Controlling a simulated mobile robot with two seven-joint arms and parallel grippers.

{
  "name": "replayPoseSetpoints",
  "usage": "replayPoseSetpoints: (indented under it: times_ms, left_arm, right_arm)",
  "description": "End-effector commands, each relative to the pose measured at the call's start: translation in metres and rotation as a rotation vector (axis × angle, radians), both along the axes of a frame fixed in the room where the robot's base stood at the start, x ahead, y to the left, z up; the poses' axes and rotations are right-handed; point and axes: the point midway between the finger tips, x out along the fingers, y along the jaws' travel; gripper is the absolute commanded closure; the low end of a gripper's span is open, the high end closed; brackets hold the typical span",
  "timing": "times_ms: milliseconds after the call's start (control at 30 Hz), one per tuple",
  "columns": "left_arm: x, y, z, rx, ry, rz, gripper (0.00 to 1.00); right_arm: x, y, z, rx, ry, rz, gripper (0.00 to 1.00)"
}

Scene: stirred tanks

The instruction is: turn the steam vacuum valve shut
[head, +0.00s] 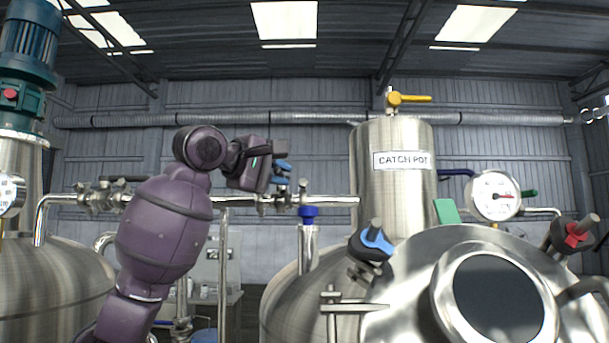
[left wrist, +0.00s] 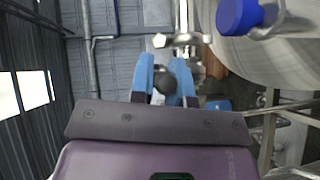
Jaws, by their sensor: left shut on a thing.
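My left gripper (head: 282,174) reaches in front of the horizontal steel pipe, with its blue fingers at a small valve (head: 281,198) on that pipe. In the left wrist view, the two blue fingers (left wrist: 165,75) are shut on a dark, rounded valve handle (left wrist: 166,84), with steel pipe fittings (left wrist: 178,40) just beyond it. The fingers hide part of the handle, and its exact angle is hard to tell. No label for the steam vacuum valve is readable. My right gripper is not in view.
The catch pot (head: 403,190) with a yellow-handled valve (head: 408,98) stands to the right. A blue-capped fitting (head: 308,214) is close beside the gripper and shows in the left wrist view (left wrist: 238,15). A gauge (head: 495,196) and clamped tank lid (head: 405,290) are at right.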

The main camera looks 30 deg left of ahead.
Motion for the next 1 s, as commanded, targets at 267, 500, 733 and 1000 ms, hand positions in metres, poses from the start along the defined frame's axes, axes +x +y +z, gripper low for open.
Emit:
replayPoseSetpoints:
  times_ms: [267,500,733,1000]
  left_arm:
    - [-0.005,0.007,0.001,0.000,-0.004,-0.013,1.00]
    - [-0.004,0.007,0.000,0.000,-0.003,-0.013,0.68]
    - [-0.004,0.007,0.000,0.001,-0.002,-0.012,0.58]
    - [-0.014,0.011,0.001,0.000,-0.002,-0.010,0.58]
  right_arm:
    - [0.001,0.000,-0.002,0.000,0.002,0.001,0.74]
    - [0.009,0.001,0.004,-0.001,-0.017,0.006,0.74]
    - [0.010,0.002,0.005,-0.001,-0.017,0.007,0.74]
    - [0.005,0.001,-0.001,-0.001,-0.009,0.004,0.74]
